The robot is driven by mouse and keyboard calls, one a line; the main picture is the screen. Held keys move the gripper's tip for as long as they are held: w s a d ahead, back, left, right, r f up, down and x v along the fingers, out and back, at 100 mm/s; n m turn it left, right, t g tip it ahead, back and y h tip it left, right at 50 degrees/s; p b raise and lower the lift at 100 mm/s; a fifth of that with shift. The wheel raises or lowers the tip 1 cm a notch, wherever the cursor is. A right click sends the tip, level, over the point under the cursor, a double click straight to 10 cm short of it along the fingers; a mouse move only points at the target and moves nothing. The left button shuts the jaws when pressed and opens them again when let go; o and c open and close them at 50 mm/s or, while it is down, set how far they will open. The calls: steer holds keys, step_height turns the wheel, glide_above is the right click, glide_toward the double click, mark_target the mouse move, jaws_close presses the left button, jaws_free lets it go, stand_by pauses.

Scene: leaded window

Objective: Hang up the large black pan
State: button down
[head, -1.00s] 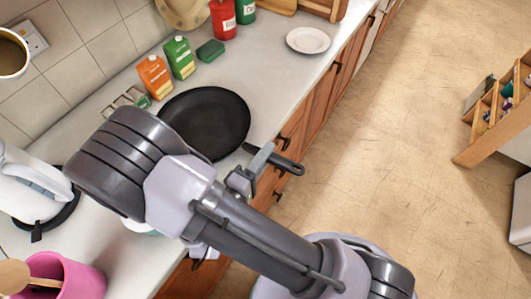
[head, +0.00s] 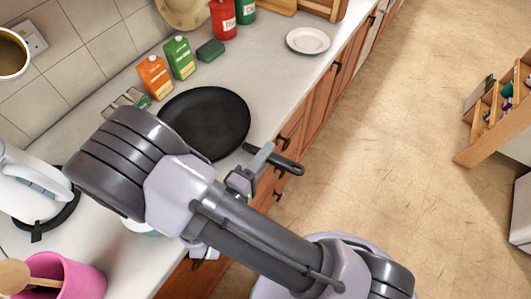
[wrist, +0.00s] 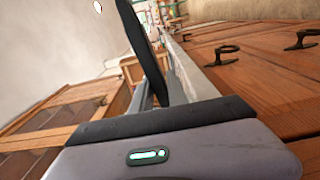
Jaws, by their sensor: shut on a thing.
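The large black pan (head: 204,122) shows in the head view over the grey-white worktop, its round dish toward the wall. Its black handle (head: 288,165) points right, past the worktop's front edge. My gripper (head: 260,157) is shut on the handle; my arm hides part of the join. The pan looks roughly level, but I cannot tell whether its base touches the worktop. In the wrist view a dark part of the pan (wrist: 143,42) rises narrow and edge-on beyond the gripper body. No hook or hanging place is clearly in view.
Orange (head: 154,77) and green (head: 179,57) cartons and a green sponge (head: 210,50) stand behind the pan. A white plate (head: 308,40) lies farther along the worktop. A white kettle (head: 28,188) and pink pot (head: 65,275) are at left.

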steer(key=shift+r, duration=0.2)
steer(key=shift+r+p, duration=1.8)
steer(key=shift+r, duration=0.55)
